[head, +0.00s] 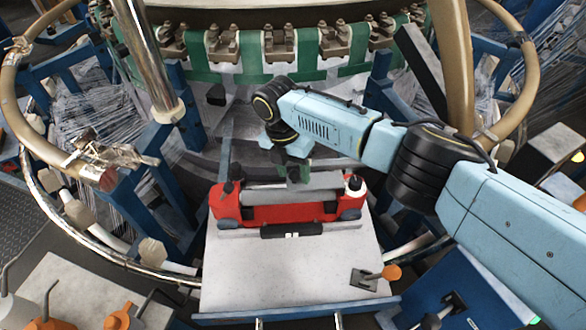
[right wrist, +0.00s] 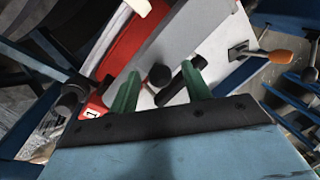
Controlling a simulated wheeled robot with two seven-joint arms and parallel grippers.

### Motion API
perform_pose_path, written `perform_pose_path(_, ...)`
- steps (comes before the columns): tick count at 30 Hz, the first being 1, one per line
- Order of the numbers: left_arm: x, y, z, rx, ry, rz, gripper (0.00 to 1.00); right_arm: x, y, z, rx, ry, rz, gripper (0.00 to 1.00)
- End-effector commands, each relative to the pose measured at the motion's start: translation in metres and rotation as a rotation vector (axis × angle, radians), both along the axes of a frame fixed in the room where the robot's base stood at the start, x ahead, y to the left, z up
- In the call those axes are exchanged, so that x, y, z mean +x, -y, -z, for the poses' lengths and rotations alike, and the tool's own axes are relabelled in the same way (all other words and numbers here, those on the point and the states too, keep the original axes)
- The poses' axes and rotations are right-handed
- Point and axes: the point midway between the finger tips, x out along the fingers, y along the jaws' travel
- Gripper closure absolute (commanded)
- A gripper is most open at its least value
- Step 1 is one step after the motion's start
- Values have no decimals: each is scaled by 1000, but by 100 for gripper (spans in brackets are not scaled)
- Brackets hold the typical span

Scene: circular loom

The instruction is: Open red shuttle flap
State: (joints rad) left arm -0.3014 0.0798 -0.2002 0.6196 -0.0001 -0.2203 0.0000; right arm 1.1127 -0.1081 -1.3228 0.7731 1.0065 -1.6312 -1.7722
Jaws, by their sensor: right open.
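The red shuttle (head: 275,214) sits on a pale table in the middle of the head view. A grey panel (head: 320,180), which looks like its flap, lies along its top; the panel also shows in the right wrist view (right wrist: 195,38). My right gripper (head: 299,174) is over the shuttle's far side, close above the panel. In the right wrist view its two green fingers (right wrist: 160,86) are apart. A black knob (right wrist: 160,75) shows between them, and I cannot tell whether they touch it. My left gripper is out of view.
The pale table (head: 270,275) has free room in front of the shuttle. A metal plate with an orange-handled tool (head: 375,277) lies at its right. The loom's green band and clamps (head: 280,45) stand behind. A curved rail (head: 100,245) surrounds the table.

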Motion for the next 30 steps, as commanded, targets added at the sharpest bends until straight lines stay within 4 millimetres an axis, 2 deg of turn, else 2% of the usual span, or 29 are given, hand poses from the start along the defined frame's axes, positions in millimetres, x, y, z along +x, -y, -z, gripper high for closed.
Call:
perform_pose_path(4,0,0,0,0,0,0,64,0,0,0,0,0,0,52)
perform_pose_path(15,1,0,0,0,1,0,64,0,0,0,-1,0,1,100)
perform_pose_path(23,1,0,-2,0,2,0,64,0,1,-2,5,-1,1,100)
perform_pose_path(30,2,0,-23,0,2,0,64,0,6,-15,85,-9,5,100)
